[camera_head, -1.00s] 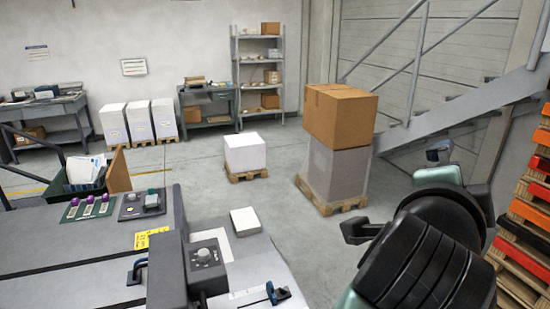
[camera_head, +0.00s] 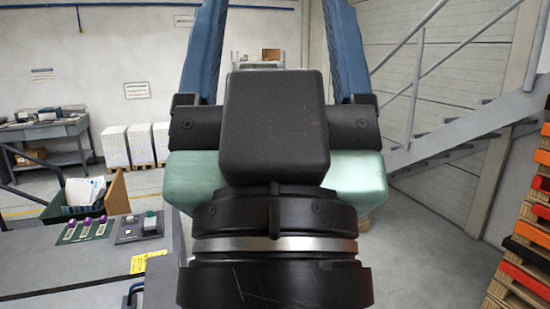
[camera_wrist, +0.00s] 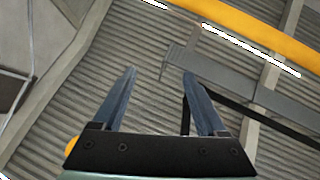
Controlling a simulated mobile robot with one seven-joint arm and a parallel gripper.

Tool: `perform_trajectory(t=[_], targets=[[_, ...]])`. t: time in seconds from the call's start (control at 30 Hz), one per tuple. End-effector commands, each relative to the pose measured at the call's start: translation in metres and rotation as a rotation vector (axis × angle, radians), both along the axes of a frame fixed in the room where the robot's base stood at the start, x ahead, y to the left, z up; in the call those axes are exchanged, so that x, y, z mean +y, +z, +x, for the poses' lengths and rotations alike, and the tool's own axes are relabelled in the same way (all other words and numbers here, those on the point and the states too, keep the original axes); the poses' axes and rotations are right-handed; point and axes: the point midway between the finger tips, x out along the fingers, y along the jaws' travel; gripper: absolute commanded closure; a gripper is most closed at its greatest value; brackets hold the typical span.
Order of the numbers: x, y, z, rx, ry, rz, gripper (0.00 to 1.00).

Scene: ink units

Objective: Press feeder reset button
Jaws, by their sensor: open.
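A small grey control box (camera_head: 138,229) with a green button (camera_head: 151,219) and a dark part beside it sits on the machine top at the left. Next to it is a green panel (camera_head: 84,231) with several purple knobs. No label names the feeder reset button, so I cannot tell which control it is. My gripper (camera_head: 272,20) is raised in the middle of the head view, its blue fingers spread apart and empty, pointing up. In the wrist view my gripper (camera_wrist: 160,73) faces the ceiling. It is well apart from the controls, and my arm hides the machine's right part.
A green bin (camera_head: 60,212) with papers stands behind the knobs. A yellow label (camera_head: 147,262) lies on the machine top. White stacks (camera_head: 115,147) stand by the wall. Stairs (camera_head: 455,130) and stacked pallets (camera_head: 525,240) are at the right. Open floor (camera_head: 420,240) lies before them.

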Motion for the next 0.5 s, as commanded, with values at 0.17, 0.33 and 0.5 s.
perform_trajectory(t=[0.17,0.33,0.5], targets=[[-0.0002,-0.0001,0.0004,0.001,0.000,0.001,0.59],[-0.0003,-0.0001,0.0005,0.001,0.000,0.001,0.90],[-0.0003,-0.0001,0.0005,0.001,0.000,0.001,1.00]])
